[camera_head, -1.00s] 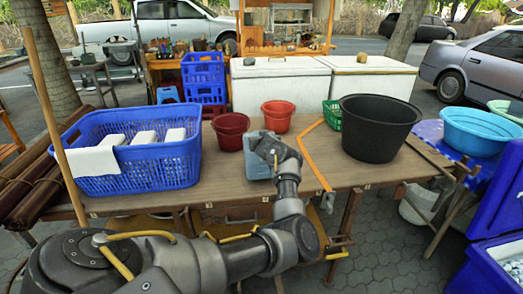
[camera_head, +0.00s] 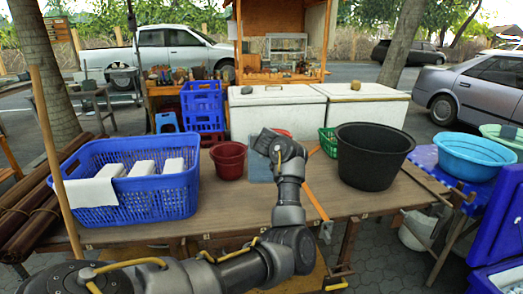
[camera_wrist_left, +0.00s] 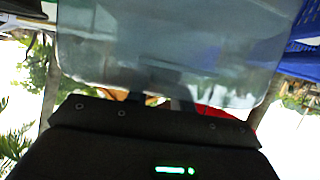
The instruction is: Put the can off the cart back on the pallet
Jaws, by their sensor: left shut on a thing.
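My left gripper (camera_head: 270,152) is shut on a blue-grey, see-through-looking container (camera_head: 261,170), which may be the can. The gripper's arm covers its right side in the head view. In the left wrist view the container (camera_wrist_left: 170,45) fills the top middle, close against the gripper (camera_wrist_left: 170,103). I cannot make out a cart or a pallet. My right gripper is not in view.
On the wooden table (camera_head: 350,203) stand a blue basket (camera_head: 140,200) with white blocks, a dark red bucket (camera_head: 228,162), a red basin (camera_head: 283,133), a green basket (camera_head: 328,143) and a large black tub (camera_head: 372,160). White coolers (camera_head: 275,112) stand behind. The table's front middle is clear.

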